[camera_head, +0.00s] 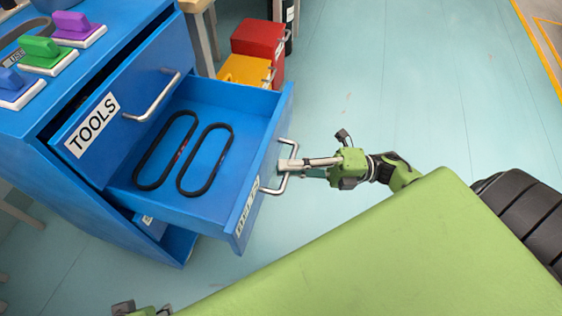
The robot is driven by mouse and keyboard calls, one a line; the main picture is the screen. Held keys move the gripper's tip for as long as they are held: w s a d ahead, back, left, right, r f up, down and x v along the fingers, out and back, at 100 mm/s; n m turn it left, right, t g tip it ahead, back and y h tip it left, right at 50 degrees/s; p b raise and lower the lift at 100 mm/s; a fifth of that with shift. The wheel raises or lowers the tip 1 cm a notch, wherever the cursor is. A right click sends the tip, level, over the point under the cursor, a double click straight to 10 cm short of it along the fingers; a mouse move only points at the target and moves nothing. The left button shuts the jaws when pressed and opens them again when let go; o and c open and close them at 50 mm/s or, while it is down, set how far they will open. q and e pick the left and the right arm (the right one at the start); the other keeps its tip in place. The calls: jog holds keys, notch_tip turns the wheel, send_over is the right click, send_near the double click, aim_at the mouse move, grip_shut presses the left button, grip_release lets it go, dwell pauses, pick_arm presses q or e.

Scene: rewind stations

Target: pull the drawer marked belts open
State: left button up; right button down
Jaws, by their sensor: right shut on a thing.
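The belts drawer (262,112) is pulled well out of the blue cabinet. Two black belts lie inside it, a left one (150,180) and a right one (190,190). The label on its front (244,212) shows at a steep angle and is hard to read. My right gripper (285,165) is shut on the drawer's metal handle (286,146). My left gripper (124,308) barely shows at the bottom edge, away from the drawer; its jaws are cut off.
The TOOLS drawer (70,140) above stands slightly out. Purple (78,25), green (42,50) and blue (12,83) handled blocks sit on the cabinet top. A red box (258,38) and a yellow box (243,70) stand behind. Floor to the right is clear.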

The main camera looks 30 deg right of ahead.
jog(key=c, duration=2.1)
grip_release()
jog(key=shift+c, duration=0.2)
jog(key=shift+d, duration=0.1)
jog(key=v, duration=1.2)
